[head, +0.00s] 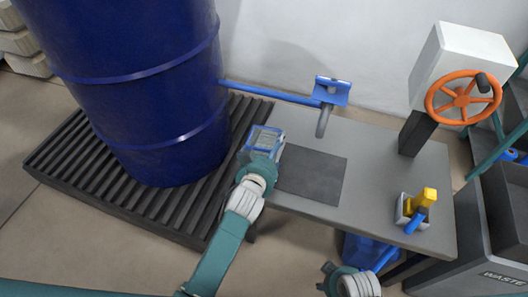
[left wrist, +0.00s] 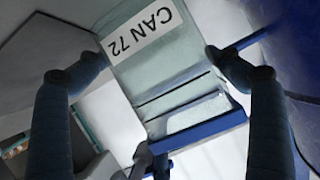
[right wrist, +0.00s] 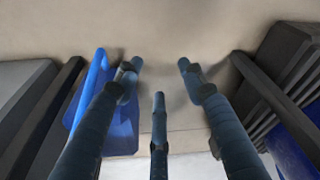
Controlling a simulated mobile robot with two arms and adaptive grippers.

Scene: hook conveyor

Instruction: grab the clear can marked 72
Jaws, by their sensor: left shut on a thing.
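The clear can (head: 264,137), a boxy see-through container with blue edges, is at the left end of the grey table in the head view. In the left wrist view the clear can (left wrist: 165,65) carries a white label reading "CAN 72", seen upside down. My left gripper (head: 260,158) is shut on it, with a finger (left wrist: 155,62) on either side. Whether the can touches the table is unclear. My right gripper (head: 330,275) is low at the table's front; in its own wrist view its fingers (right wrist: 160,75) are spread and empty above the floor.
A large blue drum (head: 150,100) stands on a ribbed dark pallet (head: 60,160) at left. The table (head: 390,190) bears a dark mat (head: 312,178) and a yellow-handled item (head: 424,199). A blue pipe with a hook (head: 323,120) spans behind; an orange handwheel (head: 462,97) and waste bin (head: 490,272) stand right.

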